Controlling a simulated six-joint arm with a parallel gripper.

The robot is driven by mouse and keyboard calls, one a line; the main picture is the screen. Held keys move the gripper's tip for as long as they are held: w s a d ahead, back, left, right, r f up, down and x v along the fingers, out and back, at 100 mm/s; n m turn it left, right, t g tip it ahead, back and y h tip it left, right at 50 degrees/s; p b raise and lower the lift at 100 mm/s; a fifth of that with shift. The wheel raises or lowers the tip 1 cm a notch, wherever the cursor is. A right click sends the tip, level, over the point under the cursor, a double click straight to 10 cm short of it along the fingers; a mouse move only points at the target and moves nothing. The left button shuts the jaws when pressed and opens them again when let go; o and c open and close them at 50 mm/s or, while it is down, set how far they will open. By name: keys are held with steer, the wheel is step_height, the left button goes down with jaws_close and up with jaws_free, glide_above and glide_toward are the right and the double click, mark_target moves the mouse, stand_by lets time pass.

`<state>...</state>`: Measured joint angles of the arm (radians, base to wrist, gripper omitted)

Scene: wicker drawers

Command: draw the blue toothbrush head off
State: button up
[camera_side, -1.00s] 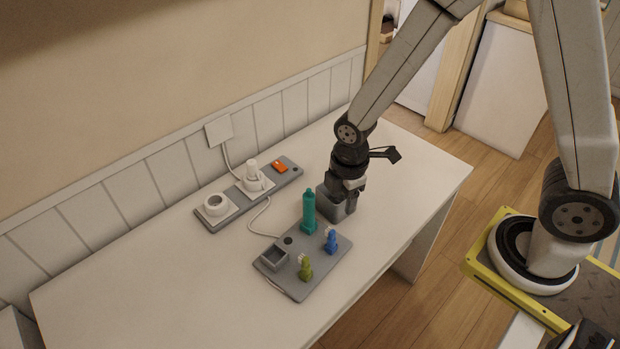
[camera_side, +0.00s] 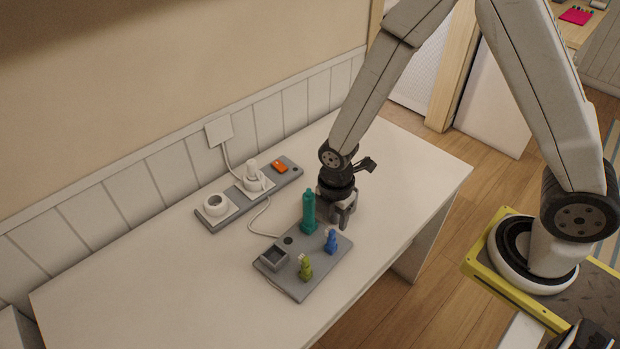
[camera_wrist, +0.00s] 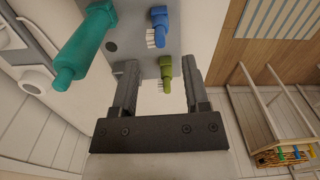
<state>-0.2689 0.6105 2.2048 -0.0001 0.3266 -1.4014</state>
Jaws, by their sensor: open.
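The blue toothbrush head (camera_side: 330,243) stands upright on the grey stand (camera_side: 324,261), at its right side. In the wrist view the blue head (camera_wrist: 160,28) shows white bristles and lies beyond my fingertips. An olive-green head (camera_side: 305,268) stands nearer the front; in the wrist view it (camera_wrist: 166,69) appears between the finger lines. The teal toothbrush handle (camera_side: 308,212) stands upright at the stand's back. My gripper (camera_side: 343,223) is open and empty, behind and slightly right of the blue head, apart from it. In the wrist view, both fingers (camera_wrist: 159,68) are spread.
The stand also has a small square bin (camera_side: 273,257) and a dark round hole (camera_side: 288,240). A grey power strip (camera_side: 225,212) with white plugs and an orange switch (camera_side: 279,166) lies by the wall. A white cord runs between. The white table (camera_side: 150,270) is clear at left.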

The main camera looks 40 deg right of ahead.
mark_target(332, 231)
steer(key=shift+f, duration=2.95)
jaws_close()
